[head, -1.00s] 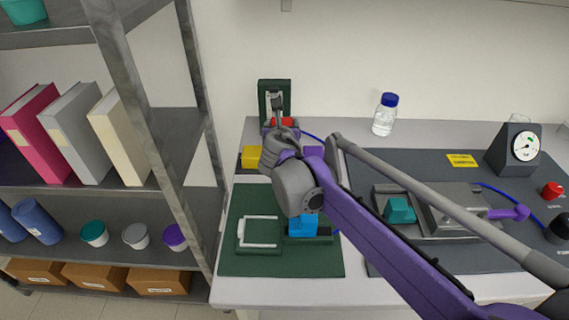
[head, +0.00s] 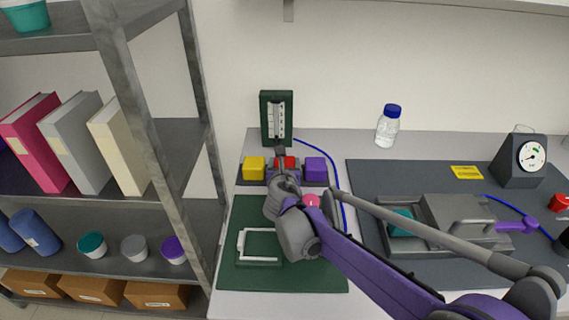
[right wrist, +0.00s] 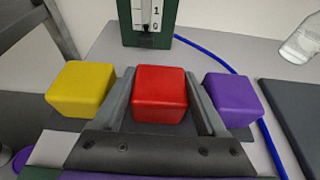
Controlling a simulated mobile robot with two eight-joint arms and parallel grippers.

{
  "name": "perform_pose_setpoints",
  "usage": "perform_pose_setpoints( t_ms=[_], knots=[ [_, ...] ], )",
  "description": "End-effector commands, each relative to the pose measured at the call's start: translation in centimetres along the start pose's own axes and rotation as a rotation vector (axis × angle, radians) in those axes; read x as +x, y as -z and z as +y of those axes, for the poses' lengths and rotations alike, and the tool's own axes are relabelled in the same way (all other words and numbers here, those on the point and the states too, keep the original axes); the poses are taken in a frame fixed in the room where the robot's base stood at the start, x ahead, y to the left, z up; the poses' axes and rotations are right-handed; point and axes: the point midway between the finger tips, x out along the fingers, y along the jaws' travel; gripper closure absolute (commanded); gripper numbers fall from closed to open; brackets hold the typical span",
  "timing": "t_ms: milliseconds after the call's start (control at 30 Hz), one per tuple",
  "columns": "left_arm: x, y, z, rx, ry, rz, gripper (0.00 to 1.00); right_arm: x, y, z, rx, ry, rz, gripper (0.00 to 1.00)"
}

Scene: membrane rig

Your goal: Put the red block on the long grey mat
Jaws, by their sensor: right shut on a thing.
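The red block (head: 286,162) is between the two fingers of my right gripper (head: 281,170), which is shut on it. In the right wrist view the red block (right wrist: 160,93) sits between the grey fingers, in line with a yellow block (right wrist: 80,90) on its left and a purple block (right wrist: 233,98) on its right. A narrow dark grey mat (right wrist: 30,122) shows under the row, partly hidden by blocks and gripper. I cannot tell whether the red block touches it. My left gripper is not in view.
A green stand with a scale (head: 277,118) is right behind the red block. A blue cable (head: 340,195) curves past the purple block. A green mat with a white frame (head: 259,244) lies in front. A large dark grey mat with a metal rig (head: 455,222) is on the right.

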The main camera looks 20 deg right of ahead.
Motion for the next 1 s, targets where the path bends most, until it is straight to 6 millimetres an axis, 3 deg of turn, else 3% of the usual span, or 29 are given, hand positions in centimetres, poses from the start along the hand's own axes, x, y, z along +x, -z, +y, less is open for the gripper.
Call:
perform_pose_setpoints(
  t_ms=[67, 100, 233, 567, 667, 1000],
  knots=[
    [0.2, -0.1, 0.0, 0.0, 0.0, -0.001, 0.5, 0.1, 0.3, 0.0, 0.0, 0.0, 0.0, 0.93],
    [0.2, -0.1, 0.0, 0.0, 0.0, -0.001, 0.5, 0.1, 0.4, 0.0, 0.0, 0.0, 0.0, 0.24],
    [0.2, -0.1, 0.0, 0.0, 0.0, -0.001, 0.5, 0.1, 0.3, 0.0, 0.0, 0.0, 0.0, 0.0],
    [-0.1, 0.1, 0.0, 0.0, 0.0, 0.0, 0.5, -0.2, -0.2, 0.0, 0.0, 0.0, 0.0, 0.0],
    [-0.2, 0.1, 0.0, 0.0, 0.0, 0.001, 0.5, -1.6, -0.1, 0.0, 0.001, -0.001, 0.0, 0.0],
    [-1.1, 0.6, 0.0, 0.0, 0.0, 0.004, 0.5, -8.8, -0.1, 0.1, -0.001, -0.004, 0.0, 0.0]
  ],
)
